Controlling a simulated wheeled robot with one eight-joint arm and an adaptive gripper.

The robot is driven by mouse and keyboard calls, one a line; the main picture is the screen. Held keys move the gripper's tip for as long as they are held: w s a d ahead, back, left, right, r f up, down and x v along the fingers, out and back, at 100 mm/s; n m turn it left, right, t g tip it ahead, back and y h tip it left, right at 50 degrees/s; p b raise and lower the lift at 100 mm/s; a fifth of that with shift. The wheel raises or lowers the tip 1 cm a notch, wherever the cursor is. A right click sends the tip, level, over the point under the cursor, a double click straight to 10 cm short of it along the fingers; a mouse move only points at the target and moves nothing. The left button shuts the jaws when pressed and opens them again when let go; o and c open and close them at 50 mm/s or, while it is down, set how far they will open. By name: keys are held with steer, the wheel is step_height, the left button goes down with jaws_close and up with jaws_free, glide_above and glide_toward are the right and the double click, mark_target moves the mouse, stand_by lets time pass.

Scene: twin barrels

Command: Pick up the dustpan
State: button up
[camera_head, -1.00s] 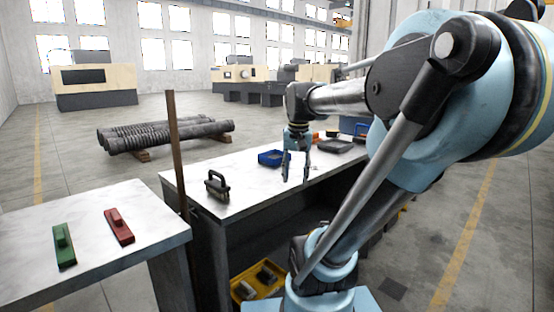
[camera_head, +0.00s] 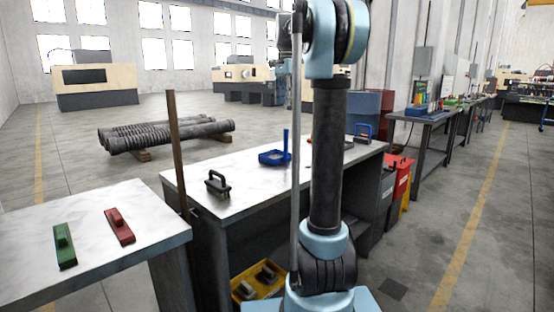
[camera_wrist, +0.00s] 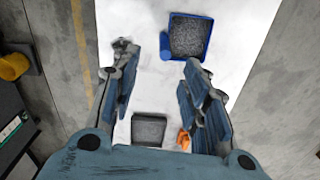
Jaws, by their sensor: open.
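The blue dustpan (camera_head: 270,159) lies on the white worktable (camera_head: 245,190), with its handle standing upright, left of my arm in the head view. In the wrist view the dustpan (camera_wrist: 206,50) shows from above, with a dark speckled inside, near the top of the picture. My gripper (camera_wrist: 161,58) is open and empty, with its two fingers spread over the table. The dustpan is beyond the fingertips, up and to the right of the middle of the gap. My gripper cannot be made out in the head view.
A black handled block (camera_head: 217,184) is on the table's left. A grey tray (camera_wrist: 149,129) and an orange item (camera_wrist: 184,139) lie below the gripper. A brown post (camera_head: 178,150) stands at the table's left edge. Green (camera_head: 64,246) and red (camera_head: 119,227) blocks lie on the near-left table.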

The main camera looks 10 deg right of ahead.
steer(key=shift+m, duration=0.4)
steer(key=f, duration=0.3)
steer(key=w+f, duration=0.1)
steer(key=f, duration=0.3)
steer(key=w+f, duration=0.1)
steer(key=f, duration=0.3)
steer(key=shift+d+f, duration=0.1)
steer(key=shift+f, duration=0.05)
steer(key=shift+w+d+f, duration=0.1)
steer(key=shift+d+f, duration=0.05)
steer(key=shift+f, duration=1.2)
steer(key=shift+w+d+f, duration=0.1)
steer(key=shift+d+f, duration=0.05)
steer(key=shift+f, duration=1.15)
jaws_close()
